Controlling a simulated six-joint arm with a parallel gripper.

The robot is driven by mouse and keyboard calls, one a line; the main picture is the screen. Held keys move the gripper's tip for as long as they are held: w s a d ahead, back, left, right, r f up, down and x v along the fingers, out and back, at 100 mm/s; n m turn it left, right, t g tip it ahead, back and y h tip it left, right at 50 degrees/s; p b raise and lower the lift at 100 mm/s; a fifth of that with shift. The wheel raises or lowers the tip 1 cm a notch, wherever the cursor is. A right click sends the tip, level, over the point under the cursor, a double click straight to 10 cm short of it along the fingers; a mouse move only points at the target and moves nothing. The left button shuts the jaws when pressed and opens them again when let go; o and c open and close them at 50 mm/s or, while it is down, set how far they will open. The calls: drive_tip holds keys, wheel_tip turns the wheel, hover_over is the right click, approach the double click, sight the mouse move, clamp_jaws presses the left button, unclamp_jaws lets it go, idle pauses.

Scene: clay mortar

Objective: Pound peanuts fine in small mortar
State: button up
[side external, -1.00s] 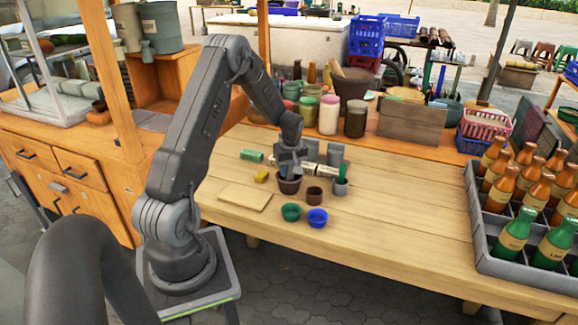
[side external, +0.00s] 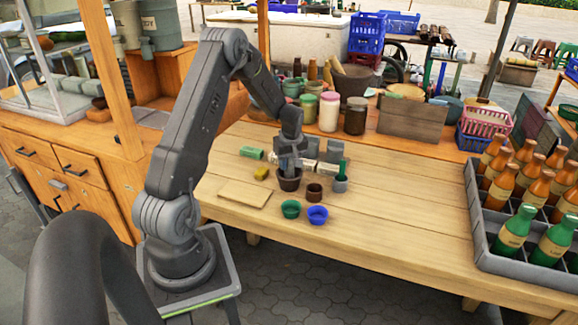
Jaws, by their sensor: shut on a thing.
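A small dark brown clay mortar (side external: 289,183) stands upright on the wooden table, near the table's left part. My gripper (side external: 289,164) is right above the mortar, pointing down, shut on a grey pestle (side external: 291,173). The pestle's lower end goes into the mortar's mouth and is hidden by its rim. The peanuts inside cannot be made out.
Close by stand a brown cup (side external: 314,192), a green bowl (side external: 290,208), a blue bowl (side external: 317,215) and a grey cup with a green item (side external: 341,180). A board (side external: 245,192) and yellow sponge (side external: 261,173) lie left. A bottle crate (side external: 480,215) is right; the table between is clear.

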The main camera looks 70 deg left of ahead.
drive_tip(key=shift+r, duration=4.7)
drive_tip(key=shift+d, duration=0.1)
